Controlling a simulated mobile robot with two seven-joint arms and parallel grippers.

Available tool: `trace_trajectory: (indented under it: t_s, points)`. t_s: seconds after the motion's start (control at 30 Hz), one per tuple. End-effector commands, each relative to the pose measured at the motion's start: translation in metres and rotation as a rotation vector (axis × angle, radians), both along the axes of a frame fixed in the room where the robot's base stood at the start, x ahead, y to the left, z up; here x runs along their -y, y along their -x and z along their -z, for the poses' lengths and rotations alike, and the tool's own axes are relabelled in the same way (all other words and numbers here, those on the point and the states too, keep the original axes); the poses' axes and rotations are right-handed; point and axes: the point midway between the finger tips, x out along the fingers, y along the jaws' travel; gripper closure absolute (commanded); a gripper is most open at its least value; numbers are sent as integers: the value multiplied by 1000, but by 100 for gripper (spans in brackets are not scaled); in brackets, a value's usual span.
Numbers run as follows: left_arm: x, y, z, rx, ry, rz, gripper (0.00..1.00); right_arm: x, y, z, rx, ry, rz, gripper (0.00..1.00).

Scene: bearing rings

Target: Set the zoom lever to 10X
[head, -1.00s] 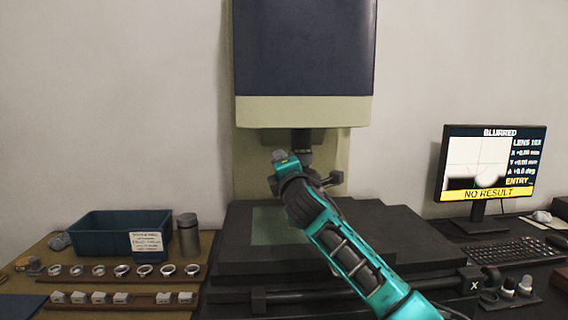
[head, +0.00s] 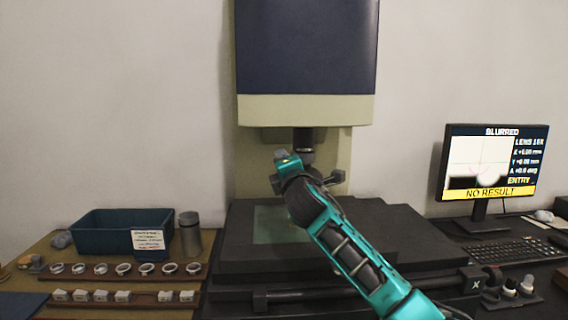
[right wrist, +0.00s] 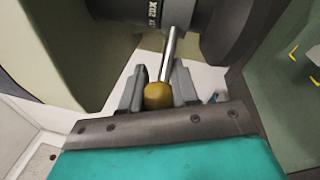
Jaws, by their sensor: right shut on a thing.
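My right gripper (right wrist: 158,88) is shut on the zoom lever (right wrist: 170,50), a thin metal rod with a round brass knob (right wrist: 158,96) at its end. The two grey fingers stand on either side of the rod and knob. The lever comes out of the dark lens barrel (right wrist: 190,14), where a white "20X" mark shows beside it. In the head view my right gripper (head: 287,163) reaches up in front of the lens column (head: 304,142) below the measuring machine's head (head: 305,60), and it hides the lever. My left gripper is not in view.
The dark stage (head: 350,240) with a glass plate (head: 272,226) lies below. Rows of rings (head: 124,269), a blue bin (head: 100,230) and a metal cylinder (head: 189,233) stand left.

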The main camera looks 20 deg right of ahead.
Motion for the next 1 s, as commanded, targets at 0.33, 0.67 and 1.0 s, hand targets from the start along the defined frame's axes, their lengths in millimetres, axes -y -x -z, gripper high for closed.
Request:
trace_trajectory:
  t_s: [0.33, 0.67, 1.0]
  points:
    - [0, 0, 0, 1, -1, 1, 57, 3, -1, 4, -9, 0, 7, 68]
    - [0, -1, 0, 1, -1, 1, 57, 2, 0, 2, -5, 0, 4, 45]
    - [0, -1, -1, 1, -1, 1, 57, 0, 10, 3, -3, 1, 2, 45]
